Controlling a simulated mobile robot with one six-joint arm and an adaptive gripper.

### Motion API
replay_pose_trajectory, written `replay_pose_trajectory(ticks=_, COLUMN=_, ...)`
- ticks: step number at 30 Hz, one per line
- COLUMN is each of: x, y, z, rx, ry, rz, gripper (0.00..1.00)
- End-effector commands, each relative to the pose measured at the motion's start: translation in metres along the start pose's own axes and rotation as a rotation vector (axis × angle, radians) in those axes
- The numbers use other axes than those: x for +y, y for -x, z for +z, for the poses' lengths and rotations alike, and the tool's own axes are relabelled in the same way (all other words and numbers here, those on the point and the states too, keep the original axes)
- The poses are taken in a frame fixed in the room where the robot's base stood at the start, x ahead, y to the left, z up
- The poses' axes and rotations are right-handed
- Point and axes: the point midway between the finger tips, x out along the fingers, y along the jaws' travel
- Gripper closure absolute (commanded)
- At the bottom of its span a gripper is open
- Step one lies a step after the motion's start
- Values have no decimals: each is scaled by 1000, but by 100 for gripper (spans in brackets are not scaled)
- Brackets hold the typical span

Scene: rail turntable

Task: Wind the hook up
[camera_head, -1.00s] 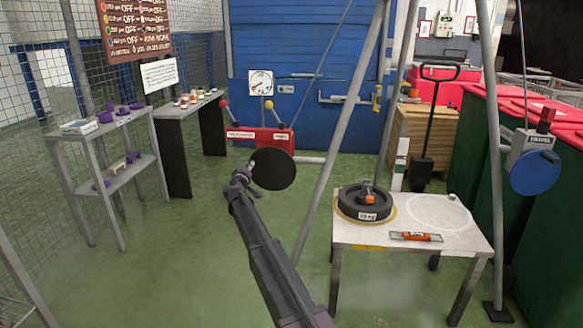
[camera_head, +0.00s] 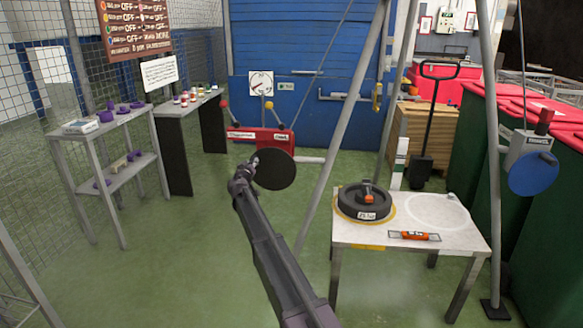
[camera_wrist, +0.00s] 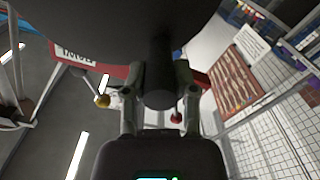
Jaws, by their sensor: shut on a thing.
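A red winch (camera_head: 248,134) with a black crank disc (camera_head: 274,170) is fixed to the leg of a metal frame (camera_head: 338,130). A cable (camera_head: 321,68) slants down toward the winch. My gripper (camera_head: 253,162) is at the disc's left edge. In the wrist view, my gripper (camera_wrist: 159,92) is shut on the dark round crank handle (camera_wrist: 159,75), a finger on each side; the black disc (camera_wrist: 95,18) fills the top. A small yellow piece (camera_head: 377,97) hangs by the frame; I cannot tell whether it is the hook.
A white table (camera_head: 350,235) holds a black weight (camera_head: 352,210) with an orange piece on top, and an orange-and-grey tool (camera_head: 414,236). A second winch with a blue disc (camera_head: 534,174) is at right. Shelves (camera_head: 130,174) stand left. Green floor (camera_head: 205,265) is clear around my arm.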

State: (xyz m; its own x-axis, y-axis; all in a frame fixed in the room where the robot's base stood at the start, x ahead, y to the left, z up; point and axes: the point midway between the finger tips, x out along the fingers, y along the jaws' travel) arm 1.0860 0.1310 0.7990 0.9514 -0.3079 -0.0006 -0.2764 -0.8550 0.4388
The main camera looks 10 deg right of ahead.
Motion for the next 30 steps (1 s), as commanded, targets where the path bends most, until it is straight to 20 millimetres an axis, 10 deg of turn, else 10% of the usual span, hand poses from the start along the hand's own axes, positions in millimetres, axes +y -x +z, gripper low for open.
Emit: replay_pose_trajectory(ticks=30, x=32, y=0, z=-5, rx=-3, ry=-313, rz=12, gripper=100)
